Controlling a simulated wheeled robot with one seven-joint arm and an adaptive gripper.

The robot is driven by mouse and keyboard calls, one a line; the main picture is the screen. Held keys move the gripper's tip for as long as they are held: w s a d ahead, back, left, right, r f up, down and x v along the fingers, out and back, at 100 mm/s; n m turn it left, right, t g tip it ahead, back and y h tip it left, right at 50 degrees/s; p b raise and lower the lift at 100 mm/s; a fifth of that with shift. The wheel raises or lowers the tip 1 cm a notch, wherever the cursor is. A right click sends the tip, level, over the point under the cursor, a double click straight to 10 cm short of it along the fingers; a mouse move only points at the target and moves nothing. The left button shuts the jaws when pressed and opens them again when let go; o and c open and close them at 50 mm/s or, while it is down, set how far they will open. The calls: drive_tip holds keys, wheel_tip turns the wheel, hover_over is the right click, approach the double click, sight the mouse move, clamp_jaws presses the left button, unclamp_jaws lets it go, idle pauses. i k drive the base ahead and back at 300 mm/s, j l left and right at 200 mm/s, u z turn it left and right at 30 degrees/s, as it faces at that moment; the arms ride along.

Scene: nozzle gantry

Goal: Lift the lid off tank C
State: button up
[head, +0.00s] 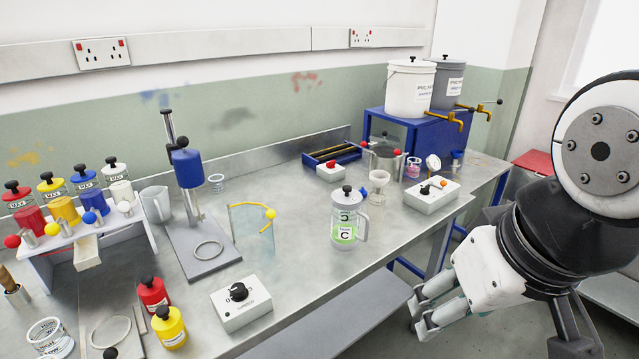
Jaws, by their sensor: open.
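Tank C (344,229) is a clear jug-like container with a green label marked C and a side handle, standing upright on the metal bench. Its pale lid (346,199) with a black knob sits on top of it. My gripper (418,318) is at the lower right, in front of the bench edge and below tank C in the picture. Its fingers are apart and I see nothing between them. It is well clear of the tank and lid.
A clear bottle (377,188) stands close behind tank C on the right. A white switch box (432,194) is farther right, and a dial box (240,301) is front left. A glass panel with a yellow edge (251,229) stands left. Bench surface directly around the tank's front is clear.

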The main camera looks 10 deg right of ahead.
sight(345, 197)
drive_tip(key=i+l+u, duration=0.15)
drive_tip(key=i+l, duration=0.15)
drive_tip(key=i, duration=0.3)
drive_tip(key=i+l+u, duration=0.2)
drive_tip(key=i+l, duration=0.2)
drive_tip(key=i, duration=0.2)
